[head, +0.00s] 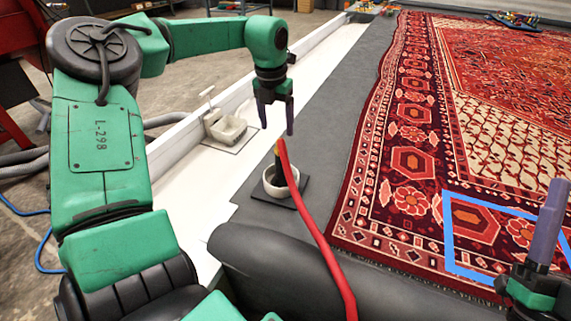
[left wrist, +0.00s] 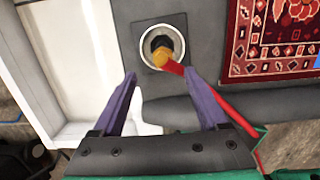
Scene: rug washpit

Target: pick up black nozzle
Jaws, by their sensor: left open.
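The black nozzle (head: 278,163) stands in a round white cup (head: 270,189) on a dark square plate. A brass coupling joins its top to a red hose (head: 308,213). In the left wrist view the nozzle (left wrist: 162,43) is seen from above inside the cup's ring, partly hidden by the coupling (left wrist: 160,58). My left gripper (head: 276,115) is open and empty, above and a little beyond the nozzle in the head view. Its purple fingers (left wrist: 160,76) are spread in the wrist view, apart from the nozzle. My right gripper (head: 541,245) is at the lower right; its jaw opening is unclear.
A patterned red rug (head: 407,165) covers the right side, with a blue frame (head: 447,232) on it near my right gripper. A thick dark roll (head: 275,266) lies in front.

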